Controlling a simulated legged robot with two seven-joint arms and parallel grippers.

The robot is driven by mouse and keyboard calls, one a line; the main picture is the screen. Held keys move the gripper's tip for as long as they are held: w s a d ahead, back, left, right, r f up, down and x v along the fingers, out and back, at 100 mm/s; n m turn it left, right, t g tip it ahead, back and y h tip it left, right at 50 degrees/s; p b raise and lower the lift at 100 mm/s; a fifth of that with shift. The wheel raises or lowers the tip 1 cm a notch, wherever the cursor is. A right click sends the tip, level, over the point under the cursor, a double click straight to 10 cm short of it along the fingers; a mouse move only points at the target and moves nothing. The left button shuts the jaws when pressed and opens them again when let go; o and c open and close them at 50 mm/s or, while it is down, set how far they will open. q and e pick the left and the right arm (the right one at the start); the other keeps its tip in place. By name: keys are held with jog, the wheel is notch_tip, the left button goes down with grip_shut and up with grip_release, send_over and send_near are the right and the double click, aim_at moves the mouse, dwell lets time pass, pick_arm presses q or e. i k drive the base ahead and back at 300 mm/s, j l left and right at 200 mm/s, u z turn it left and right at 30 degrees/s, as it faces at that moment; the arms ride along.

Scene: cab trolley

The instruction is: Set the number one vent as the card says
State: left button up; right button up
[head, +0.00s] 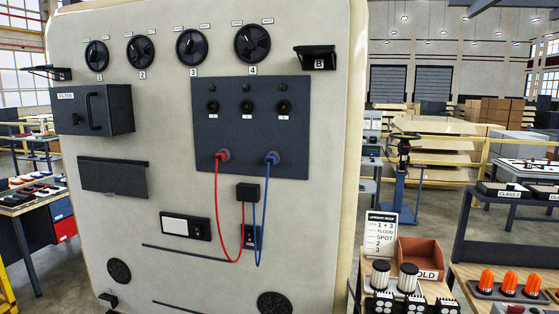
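The number one vent (97,54) is a round black dial at the upper left of the pale panel (170,190), with a "1" label under it and two small labels above it. Its setting is too small to tell. A white card (381,232) stands upright on the bench right of the panel. Its heading looks like "UPRIGHT BOOM", with lines such as "1 + 3", "FLOOD", "SPOT", "2" and "3"; the small print is unclear. Neither of my grippers is in view.
More dials, numbered 2 (141,51), 3 (191,47) and 4 (252,43), sit to the right. A dark filter box (94,110) juts out below. Red (217,200) and blue (263,215) cables hang from a dark plate (250,98). A brown bin (420,257) stands near the card.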

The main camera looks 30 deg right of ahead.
aim_at(95, 57)
jog(key=i+j, duration=0.15)
jog(key=i, duration=0.7)
jog(key=i+j+u, duration=0.1)
jog(key=i, duration=0.75)
